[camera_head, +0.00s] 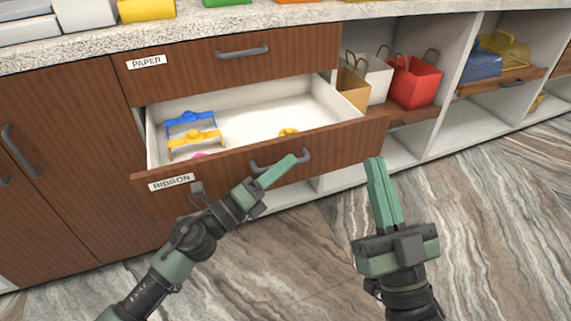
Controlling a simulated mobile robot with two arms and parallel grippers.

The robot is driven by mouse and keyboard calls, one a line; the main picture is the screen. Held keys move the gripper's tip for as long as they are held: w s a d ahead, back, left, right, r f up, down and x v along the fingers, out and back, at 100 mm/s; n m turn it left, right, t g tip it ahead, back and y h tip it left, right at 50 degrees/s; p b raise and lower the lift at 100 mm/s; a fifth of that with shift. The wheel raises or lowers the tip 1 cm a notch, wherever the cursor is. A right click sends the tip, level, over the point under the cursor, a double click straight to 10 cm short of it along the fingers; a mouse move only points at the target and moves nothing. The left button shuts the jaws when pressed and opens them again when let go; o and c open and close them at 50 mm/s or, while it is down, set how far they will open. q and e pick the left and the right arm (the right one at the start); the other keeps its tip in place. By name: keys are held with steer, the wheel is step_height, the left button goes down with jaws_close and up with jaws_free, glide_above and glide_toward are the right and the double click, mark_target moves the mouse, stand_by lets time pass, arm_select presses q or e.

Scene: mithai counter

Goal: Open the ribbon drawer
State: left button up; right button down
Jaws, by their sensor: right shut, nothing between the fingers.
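The ribbon drawer (225,167), a wooden front labelled RIBBON with a white inside, stands pulled out below the paper drawer. Its dark curved handle (306,157) is on the front. My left gripper (290,160) is at the handle, its green fingers overlapping the handle in the picture. I cannot tell whether they are closed around it or only beside it. Inside the drawer are a blue ribbon item (190,118), a yellow one (195,138), a small yellow piece (288,132) and a partly hidden pink item (199,155). My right gripper (375,162) is shut and empty, right of the handle.
The paper drawer (190,68) above is shut, under the speckled counter (200,29). Cubbies to the right hold a red bag (413,82), a white bag (378,80) and a tan bag (353,88). The marbled floor (490,220) in front is clear.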

arm_select(q)
steer(key=v, duration=0.7)
arm_select(e)
steer(key=shift+s+r+t, duration=0.4)
steer(key=shift+r, duration=0.2)
steer(key=shift+y, duration=0.3)
